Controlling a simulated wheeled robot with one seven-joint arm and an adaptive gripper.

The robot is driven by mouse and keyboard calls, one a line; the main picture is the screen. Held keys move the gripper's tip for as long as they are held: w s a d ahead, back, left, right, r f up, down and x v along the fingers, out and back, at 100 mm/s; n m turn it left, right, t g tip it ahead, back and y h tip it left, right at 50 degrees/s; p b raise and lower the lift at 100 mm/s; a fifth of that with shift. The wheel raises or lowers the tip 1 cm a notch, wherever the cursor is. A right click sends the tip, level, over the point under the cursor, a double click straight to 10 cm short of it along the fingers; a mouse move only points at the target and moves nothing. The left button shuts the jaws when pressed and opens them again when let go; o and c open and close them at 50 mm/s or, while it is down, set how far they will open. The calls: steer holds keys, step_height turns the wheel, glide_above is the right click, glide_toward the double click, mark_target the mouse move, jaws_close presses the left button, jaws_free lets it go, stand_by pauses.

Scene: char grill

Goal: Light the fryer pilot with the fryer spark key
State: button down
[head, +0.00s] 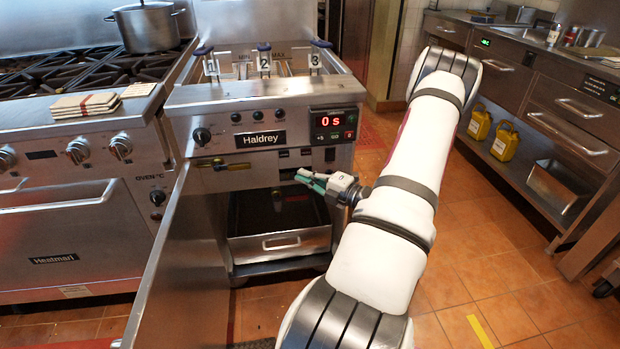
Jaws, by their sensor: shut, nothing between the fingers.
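The fryer (215,95), labelled Haldrey, stands in the middle of the head view. Its red display (332,121) reads 0 s. I cannot tell whether the fingertips touch anything. I cannot make out the spark key or the pilot; the dark parts near the fingertips are too small to name.
A metal drawer or pan (280,243) sits low in the cabinet. The range (75,205) with a pot (146,27) stands at left. A counter (540,95) with drawers and yellow jugs (504,141) stands at right. Tiled floor (490,270) is clear between.

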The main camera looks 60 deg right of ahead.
mark_target(284, 154)
steer(key=shift+w+d+b, duration=0.4)
steer(key=shift+w+d, duration=0.2)
steer(key=shift+w, duration=0.85)
steer(key=shift+w+d+b, duration=0.45)
steer(key=shift+w+d, duration=0.1)
steer(key=shift+w, duration=0.85)
steer(key=shift+w+d+b, duration=0.4)
steer(key=shift+w+d, duration=0.2)
steer(key=shift+w, duration=0.85)
